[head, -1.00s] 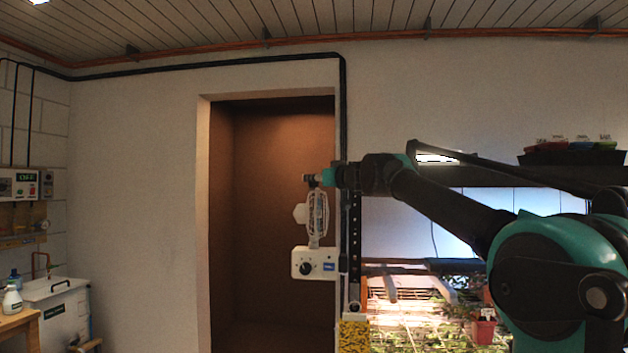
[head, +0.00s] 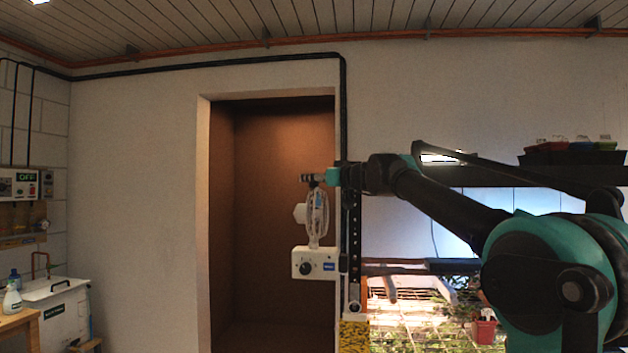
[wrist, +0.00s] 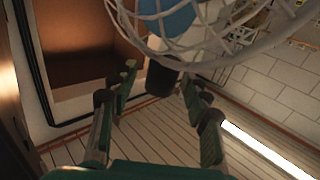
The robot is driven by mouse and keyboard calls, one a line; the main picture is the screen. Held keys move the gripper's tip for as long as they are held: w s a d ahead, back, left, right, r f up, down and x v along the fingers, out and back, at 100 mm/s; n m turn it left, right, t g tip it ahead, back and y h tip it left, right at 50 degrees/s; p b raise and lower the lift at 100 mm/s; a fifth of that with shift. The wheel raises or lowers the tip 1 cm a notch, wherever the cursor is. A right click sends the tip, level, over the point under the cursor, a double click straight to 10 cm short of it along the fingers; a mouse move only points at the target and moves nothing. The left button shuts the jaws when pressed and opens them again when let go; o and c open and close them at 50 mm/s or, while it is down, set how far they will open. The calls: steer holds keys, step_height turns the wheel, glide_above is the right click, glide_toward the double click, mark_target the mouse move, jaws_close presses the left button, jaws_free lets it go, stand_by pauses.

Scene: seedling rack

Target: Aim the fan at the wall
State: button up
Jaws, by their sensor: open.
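The fan (head: 319,216) has a white wire cage, seen nearly edge-on in the head view. Its white motor housing juts out to the left and the cage side faces right, toward the rack. Below it is a white box (head: 314,263) with a dark knob. My gripper (head: 312,178) is just above the top of the cage. In the wrist view the cage, with a blue hub (wrist: 167,17), fills the top. My open gripper (wrist: 160,83) has its fingers on either side of a short dark cylinder (wrist: 162,78) by the cage rim. I cannot tell whether they touch it.
A dark perforated rack post (head: 355,240) stands right of the fan, with lit seedling shelves (head: 420,318) beyond. A brown recess (head: 265,200) in the pale wall (head: 140,170) is behind the fan. A white bin (head: 57,310) stands far left.

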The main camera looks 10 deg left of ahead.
steer(key=v, duration=1.2)
